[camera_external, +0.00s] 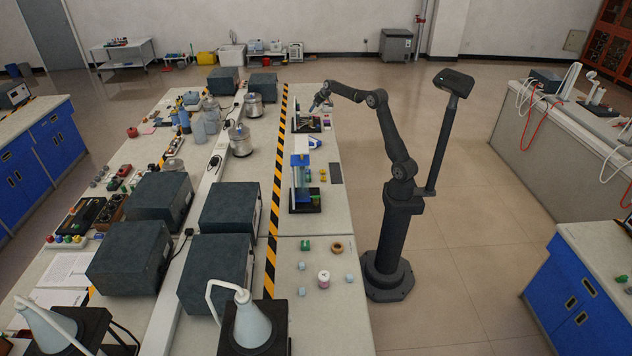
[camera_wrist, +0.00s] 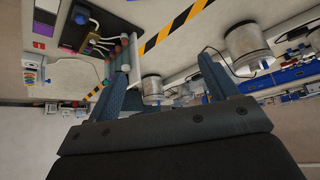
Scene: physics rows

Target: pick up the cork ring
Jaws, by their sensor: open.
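The cork ring (camera_external: 337,248) looks like a small tan-brown ring with a dark centre. It lies on the near right part of the long bench in the external view. I cannot make it out in the wrist view. My gripper (camera_external: 316,104) is far up the bench from the ring, above the bench's right side near a dark board with parts on it. In the wrist view my gripper (camera_wrist: 160,82) shows two separated fingers with nothing held between them.
Near the ring are a green block (camera_external: 306,245), a white-and-pink spool-like item (camera_external: 324,279) and several pale blue pieces. A blue-topped stand (camera_external: 300,160) rises between my gripper and the ring. Dark boxes (camera_external: 228,207) stand left of the striped tape (camera_external: 271,240).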

